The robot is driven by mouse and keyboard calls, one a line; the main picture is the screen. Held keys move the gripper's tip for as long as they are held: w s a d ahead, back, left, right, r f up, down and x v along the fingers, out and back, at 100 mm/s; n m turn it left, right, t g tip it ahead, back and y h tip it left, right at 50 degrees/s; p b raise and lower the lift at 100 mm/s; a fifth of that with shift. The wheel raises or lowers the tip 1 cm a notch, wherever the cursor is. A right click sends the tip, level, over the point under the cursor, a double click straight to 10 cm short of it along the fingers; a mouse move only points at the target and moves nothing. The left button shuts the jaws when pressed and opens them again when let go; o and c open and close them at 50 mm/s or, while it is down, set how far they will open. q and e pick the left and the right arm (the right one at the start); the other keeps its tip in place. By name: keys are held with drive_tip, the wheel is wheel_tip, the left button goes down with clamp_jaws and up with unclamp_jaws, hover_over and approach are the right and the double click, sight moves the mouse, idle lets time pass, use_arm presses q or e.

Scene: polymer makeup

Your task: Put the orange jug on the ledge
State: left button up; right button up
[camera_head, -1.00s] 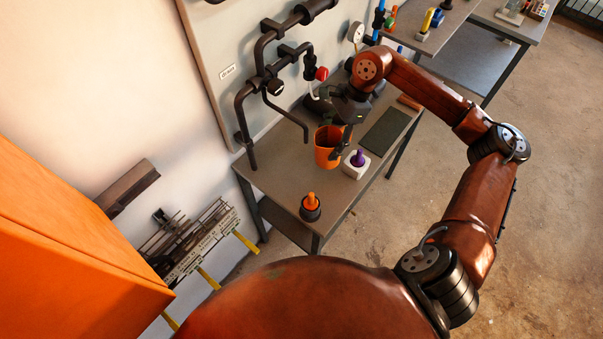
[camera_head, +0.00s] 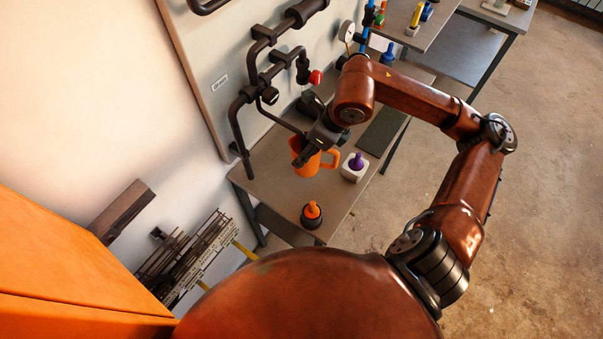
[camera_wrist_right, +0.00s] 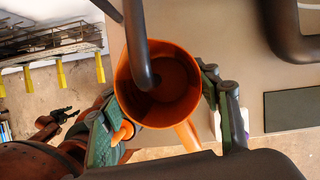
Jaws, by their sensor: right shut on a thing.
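The orange jug (camera_head: 309,163) is in my right gripper (camera_head: 308,150) over the workbench, with its handle on the right in the head view. I cannot tell whether its base touches the bench. In the right wrist view, the jug (camera_wrist_right: 178,95) is seen from above and looks empty. My right gripper's fingers (camera_wrist_right: 165,118) are shut on it from both sides. A dark pipe end hangs over its mouth. A brown ledge (camera_head: 122,212) is on the wall at left. A dark claw, likely my left gripper (camera_wrist_right: 66,117), is small at lower left; its opening is unclear.
On the bench (camera_head: 275,180) stand a white block with a purple knob (camera_head: 355,165) and a black pot with an orange top (camera_head: 311,213). Dark pipes (camera_head: 240,130) run along the wall panel. A wire rack (camera_head: 185,255) is below the ledge.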

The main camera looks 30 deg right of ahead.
sight(319, 155)
drive_tip(key=f, duration=0.5)
drive_tip(key=shift+w+a+f+b, duration=0.1)
drive_tip(key=shift+a+f+b, duration=0.15)
drive_tip(key=shift+f+b, duration=0.05)
use_arm(q)
drive_tip(key=shift+s+f, duration=0.4)
drive_tip(key=shift+f, duration=0.1)
use_arm(e)
drive_tip(key=shift+f, duration=1.9)
use_arm(q)
drive_tip(key=shift+f, duration=0.1)
use_arm(e)
drive_tip(key=shift+f, duration=0.1)
drive_tip(key=o, duration=1.2)
drive_tip(key=shift+b, duration=0.3)
use_arm(q)
drive_tip(key=shift+w+r+p, duration=0.3)
drive_tip(key=shift+r+p, duration=0.4)
drive_tip(key=shift+p, duration=0.05)
use_arm(e)
drive_tip(key=v, duration=1.2)
drive_tip(key=shift+d, duration=0.1)
